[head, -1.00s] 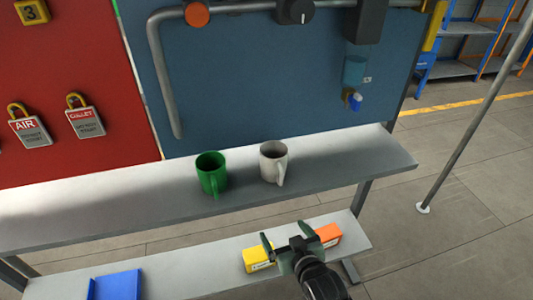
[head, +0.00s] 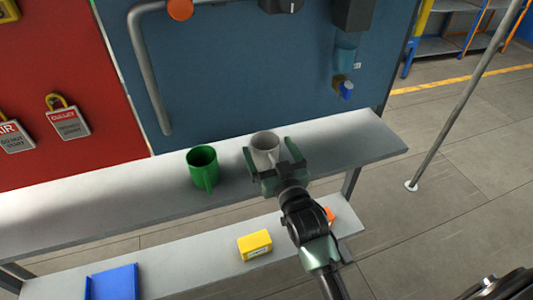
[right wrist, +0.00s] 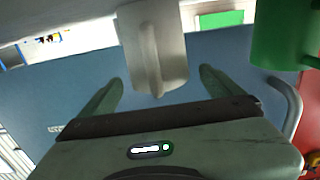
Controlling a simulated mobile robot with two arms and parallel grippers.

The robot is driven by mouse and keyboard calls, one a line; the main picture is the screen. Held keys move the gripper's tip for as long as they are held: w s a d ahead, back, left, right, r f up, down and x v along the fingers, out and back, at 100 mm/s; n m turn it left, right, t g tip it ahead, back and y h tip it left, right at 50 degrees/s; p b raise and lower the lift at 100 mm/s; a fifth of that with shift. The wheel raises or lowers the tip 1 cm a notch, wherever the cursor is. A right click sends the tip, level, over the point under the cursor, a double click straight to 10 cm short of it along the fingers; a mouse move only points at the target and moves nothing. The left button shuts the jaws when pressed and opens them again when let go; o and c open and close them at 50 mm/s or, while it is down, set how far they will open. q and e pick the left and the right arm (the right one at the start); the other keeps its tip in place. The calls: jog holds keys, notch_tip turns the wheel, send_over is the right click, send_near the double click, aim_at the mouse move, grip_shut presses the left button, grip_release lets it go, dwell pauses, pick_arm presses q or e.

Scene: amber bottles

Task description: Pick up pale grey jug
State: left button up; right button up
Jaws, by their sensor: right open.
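The pale grey jug (head: 264,146) stands upright on the upper grey shelf, to the right of a green mug. My right gripper (head: 269,156) is open at the jug, with its fingers spread to either side of it in the head view. In the right wrist view the jug (right wrist: 170,35), with its handle towards the gripper, sits ahead of and between the open fingers (right wrist: 158,80). The fingers do not close on it. Part of the jug's lower body is hidden behind the gripper in the head view. My left gripper is not in view.
The green mug (head: 202,168) stands close by on the left; it also shows in the right wrist view (right wrist: 285,35). A blue panel (head: 235,75) rises behind the shelf (head: 345,150). A yellow box (head: 254,245) and a blue bin (head: 113,283) are on the lower shelf.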

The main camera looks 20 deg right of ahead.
jog(key=shift+w, duration=1.2)
jog(key=c, duration=1.5)
